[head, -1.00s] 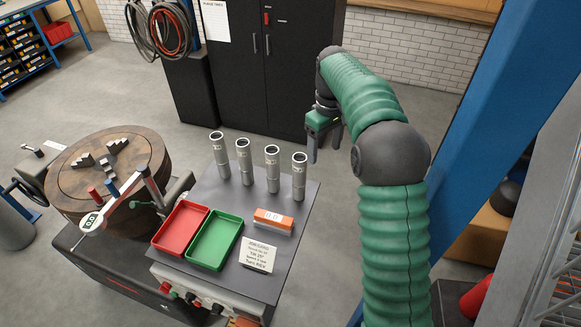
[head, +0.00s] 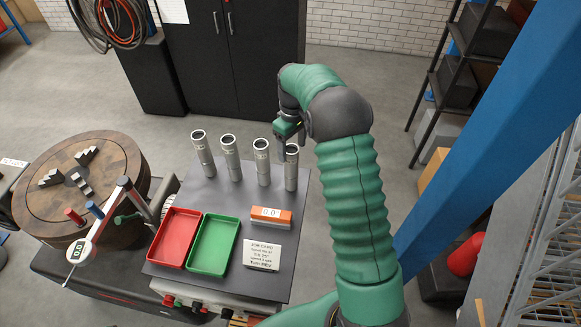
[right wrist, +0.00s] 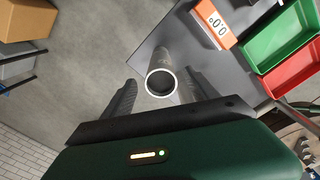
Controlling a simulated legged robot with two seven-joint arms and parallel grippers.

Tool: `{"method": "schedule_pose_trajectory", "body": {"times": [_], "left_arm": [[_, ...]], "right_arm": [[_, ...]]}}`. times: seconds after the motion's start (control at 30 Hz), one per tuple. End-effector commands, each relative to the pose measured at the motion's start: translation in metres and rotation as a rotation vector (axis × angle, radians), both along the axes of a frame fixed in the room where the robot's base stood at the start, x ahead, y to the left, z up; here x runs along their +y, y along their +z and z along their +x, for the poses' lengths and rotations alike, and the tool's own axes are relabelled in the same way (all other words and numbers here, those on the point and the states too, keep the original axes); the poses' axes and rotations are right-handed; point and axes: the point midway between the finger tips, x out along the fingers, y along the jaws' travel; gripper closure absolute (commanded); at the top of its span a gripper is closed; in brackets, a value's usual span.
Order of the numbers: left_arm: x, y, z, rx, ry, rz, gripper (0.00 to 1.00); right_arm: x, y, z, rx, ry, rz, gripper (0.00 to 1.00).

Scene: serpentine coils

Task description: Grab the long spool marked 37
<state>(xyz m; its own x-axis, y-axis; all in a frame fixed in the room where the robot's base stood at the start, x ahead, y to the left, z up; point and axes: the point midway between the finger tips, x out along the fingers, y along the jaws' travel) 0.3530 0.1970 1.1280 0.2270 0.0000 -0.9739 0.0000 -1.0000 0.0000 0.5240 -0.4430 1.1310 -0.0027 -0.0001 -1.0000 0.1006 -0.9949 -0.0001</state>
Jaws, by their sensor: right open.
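Several tall grey metal spools stand upright in a row along the back of the table: the far-left one (head: 203,153), the second (head: 231,158), the third (head: 262,162) and the far-right one (head: 291,172). Their marks are too small to read, so I cannot tell which is 37. My right gripper (head: 288,143) is open at the top of the far-right spool and partly covers it. In the right wrist view, a spool's open round end (right wrist: 160,83) lies between the two dark fingers. My left gripper is not in view.
A red tray (head: 176,237) and a green tray (head: 213,244) sit at the table's front left. An orange block reading 0.0° (head: 271,218) and a job card (head: 263,256) are at right. A round wooden chuck (head: 78,180) stands left. A blue post (head: 470,130) rises at right.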

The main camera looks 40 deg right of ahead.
Motion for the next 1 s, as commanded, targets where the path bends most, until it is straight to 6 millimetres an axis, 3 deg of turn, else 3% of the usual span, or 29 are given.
{"method": "schedule_pose_trajectory", "body": {"times": [0.2,0.3,0.57,1.0], "left_arm": [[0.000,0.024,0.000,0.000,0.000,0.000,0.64],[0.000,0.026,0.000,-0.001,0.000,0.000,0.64],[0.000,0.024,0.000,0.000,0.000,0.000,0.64],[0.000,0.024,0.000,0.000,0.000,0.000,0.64]], "right_arm": [[0.003,-0.028,0.001,0.004,0.000,0.003,0.32],[0.002,-0.045,0.001,0.000,0.000,0.001,0.32],[0.002,-0.054,0.003,0.000,0.000,0.000,0.32],[0.002,-0.053,0.003,-0.002,-0.001,-0.001,0.89]]}}
